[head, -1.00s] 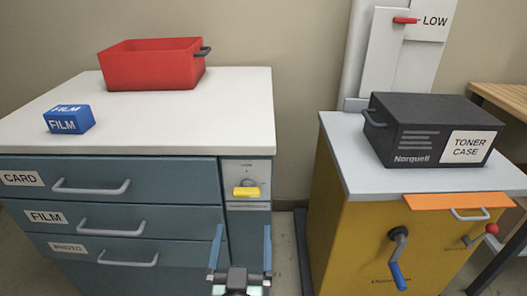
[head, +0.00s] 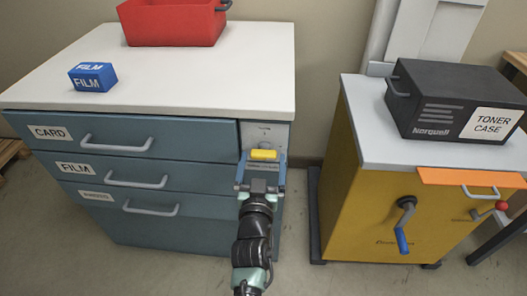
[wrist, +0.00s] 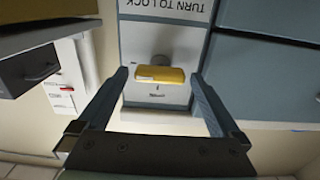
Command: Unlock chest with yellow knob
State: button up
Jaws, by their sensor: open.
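The blue-grey chest (head: 190,215) has drawers labelled CARD, FILM and a third label that is hard to read. Its yellow knob (head: 264,155) sits on a light panel right of the top drawer, with its bar lying level. In the wrist view the yellow knob (wrist: 160,75) lies between the blue fingers, under upside-down TURN TO LOCK lettering. My gripper (head: 263,172) is open in front of the panel, fingers to either side of the knob. I see no contact; the wrist view shows my gripper (wrist: 160,92) with gaps on both sides.
A red bin (head: 172,25) and a blue FILM box (head: 93,77) stand on the chest's white top. A yellow cabinet (head: 370,190) with a blue-handled crank (head: 403,225) and a black toner case (head: 455,105) stands to the right. Floor shows between the two.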

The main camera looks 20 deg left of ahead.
aim_at(264, 152)
jog(key=shift+x, duration=1.35)
jog(key=c, duration=1.2)
